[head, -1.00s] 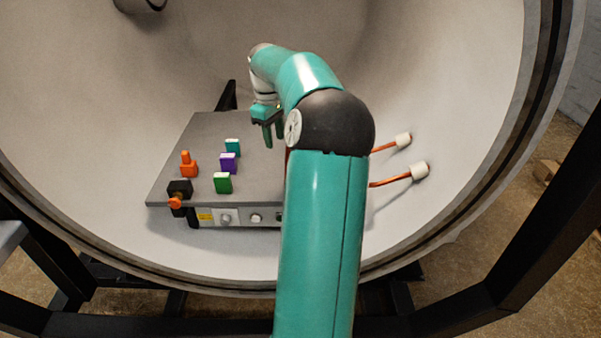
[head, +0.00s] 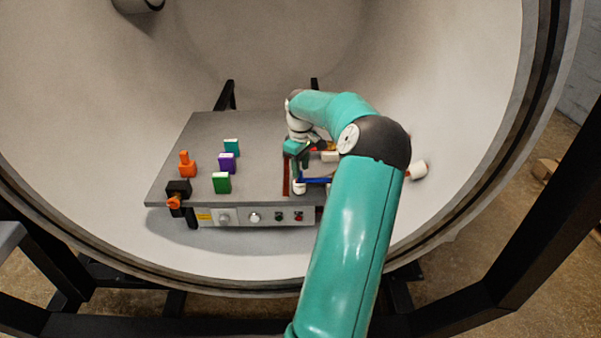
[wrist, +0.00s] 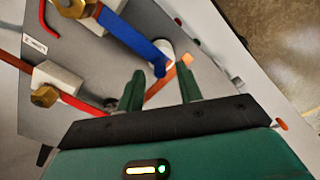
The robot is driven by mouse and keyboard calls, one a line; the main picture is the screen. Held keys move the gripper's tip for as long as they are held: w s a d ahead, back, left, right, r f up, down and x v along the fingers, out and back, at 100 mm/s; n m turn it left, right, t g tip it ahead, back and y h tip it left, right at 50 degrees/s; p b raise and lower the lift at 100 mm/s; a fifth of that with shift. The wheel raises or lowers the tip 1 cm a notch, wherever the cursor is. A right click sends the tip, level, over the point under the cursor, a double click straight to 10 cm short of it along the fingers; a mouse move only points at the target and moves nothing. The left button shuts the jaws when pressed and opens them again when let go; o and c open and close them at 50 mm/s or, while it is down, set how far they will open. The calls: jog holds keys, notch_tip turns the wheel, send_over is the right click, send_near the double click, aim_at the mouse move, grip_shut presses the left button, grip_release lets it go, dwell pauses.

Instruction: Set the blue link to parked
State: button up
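The blue link (wrist: 133,36) is a flat blue bar. In the wrist view it runs from a brass nut (wrist: 74,8) at upper left down to a bent tip near a white post (wrist: 163,50). In the head view the blue link (head: 314,181) shows at the right side of the grey bench, partly hidden by my arm. My gripper (wrist: 160,76) is open and empty. The blue tip lies just ahead of and between its fingers in the picture; I cannot tell the height gap. My gripper also shows in the head view (head: 297,158), above the bench's right part.
A red link (wrist: 75,104) with its own brass nut and white block lies left in the wrist view. An orange bar (wrist: 167,80) shows between the fingers. Green (head: 222,183), purple (head: 227,163) and teal (head: 231,147) blocks stand on the bench (head: 260,135). The chamber wall curves around.

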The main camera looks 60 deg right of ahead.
jog(key=shift+f, duration=1.35)
grip_shut()
